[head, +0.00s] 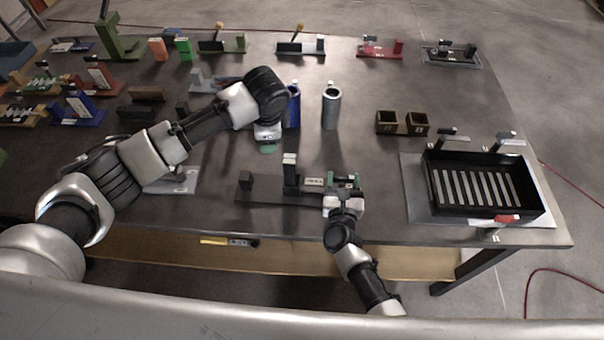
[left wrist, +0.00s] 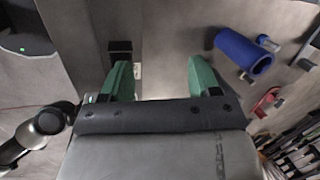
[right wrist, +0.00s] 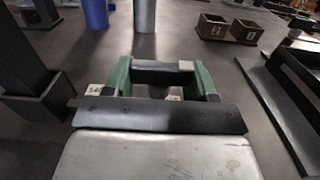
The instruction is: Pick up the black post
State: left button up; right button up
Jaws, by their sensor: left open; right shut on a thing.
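My right gripper (head: 343,183) is at the right end of a long dark fixture base (head: 270,198) near the table's front edge. In the right wrist view its green fingers (right wrist: 165,78) are shut on a black post (right wrist: 150,74), which spans the gap between them. The post's lower part is hidden. A taller black upright (head: 290,178) with a pale top stands on the fixture to the left; it shows large in the right wrist view (right wrist: 22,60). My left gripper (head: 268,148) is open and empty over the table; its parted green fingers (left wrist: 157,82) show in its wrist view.
Blue (head: 293,108) and grey (head: 331,108) cylinders stand behind the fixture. Two brown open boxes (head: 387,124) are to the right of them. A black slotted tray (head: 430,180) stands on a grey plate at the right. Several fixtures line the table's back and left.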

pick_arm(q)
jog(key=w+a+f+t+y, duration=0.3)
jog(key=a+t, duration=0.1)
jog(key=a, duration=0.6)
jog(key=m+t+h, duration=0.4)
jog(key=m+t, duration=0.7)
jog(key=m, duration=0.9)
send_near(289, 168)
jog(key=w, duration=0.6)
jog(key=shift+a, duration=0.35)
jog(key=shift+w+d+f, duration=0.1)
jog(key=shift+w+d, duration=0.05)
jog(key=shift+w, duration=1.25)
jog(key=shift+w+d, duration=0.2)
jog(key=shift+w, duration=1.2)
jog(key=shift+c, duration=0.2)
grip_shut()
